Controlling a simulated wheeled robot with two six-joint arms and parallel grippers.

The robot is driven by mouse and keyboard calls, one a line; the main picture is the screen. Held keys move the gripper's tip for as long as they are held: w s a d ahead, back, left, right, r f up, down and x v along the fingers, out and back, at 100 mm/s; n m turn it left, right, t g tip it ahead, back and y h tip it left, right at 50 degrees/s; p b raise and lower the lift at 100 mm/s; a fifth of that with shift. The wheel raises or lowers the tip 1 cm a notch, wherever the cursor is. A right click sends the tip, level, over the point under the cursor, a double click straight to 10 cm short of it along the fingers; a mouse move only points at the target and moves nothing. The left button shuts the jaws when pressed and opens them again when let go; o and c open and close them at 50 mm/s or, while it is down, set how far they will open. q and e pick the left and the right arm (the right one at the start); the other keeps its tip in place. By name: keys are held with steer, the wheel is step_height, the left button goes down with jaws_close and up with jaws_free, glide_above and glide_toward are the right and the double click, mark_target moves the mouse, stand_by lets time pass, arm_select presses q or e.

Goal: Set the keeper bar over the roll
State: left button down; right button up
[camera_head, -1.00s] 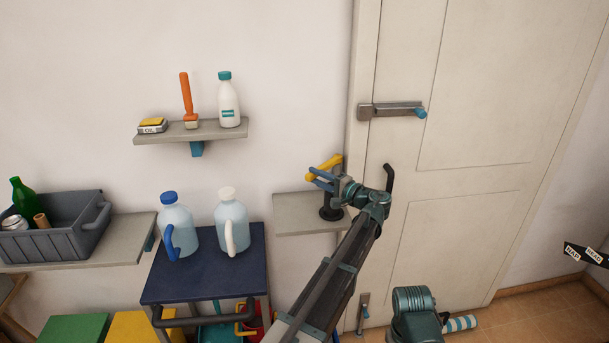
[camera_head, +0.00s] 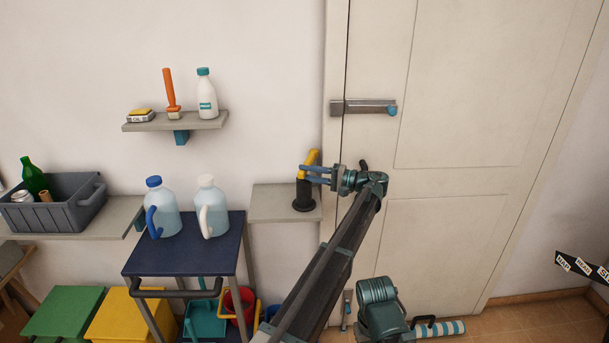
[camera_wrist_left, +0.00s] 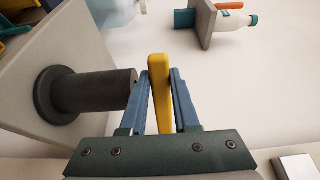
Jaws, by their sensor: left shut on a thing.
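A short yellow bar (camera_head: 312,157), which looks like the keeper bar, is at the top of an upright black cylinder (camera_head: 304,193) with a wide round foot, on the small grey shelf. My left gripper (camera_head: 314,173) is shut on the yellow bar. In the left wrist view the bar (camera_wrist_left: 159,90) stands between the two blue fingers (camera_wrist_left: 160,95), and the black cylinder (camera_wrist_left: 95,91) lies beside them, its end close to one finger. I cannot tell whether bar and cylinder are joined, or whether the cylinder is the roll. My right gripper does not show.
The grey shelf (camera_head: 270,205) is bare left of the cylinder. A door (camera_head: 450,130) with a metal latch (camera_head: 363,107) stands right of it. A blue table (camera_head: 190,256) with two jugs is left. A striped blue-and-white cylinder (camera_head: 449,327) lies on the floor.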

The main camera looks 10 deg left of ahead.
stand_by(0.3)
arm_select(q)
steer(key=c, duration=0.6)
jaws_free()
steer(key=shift+d, duration=0.1)
steer(key=shift+c, duration=0.2)
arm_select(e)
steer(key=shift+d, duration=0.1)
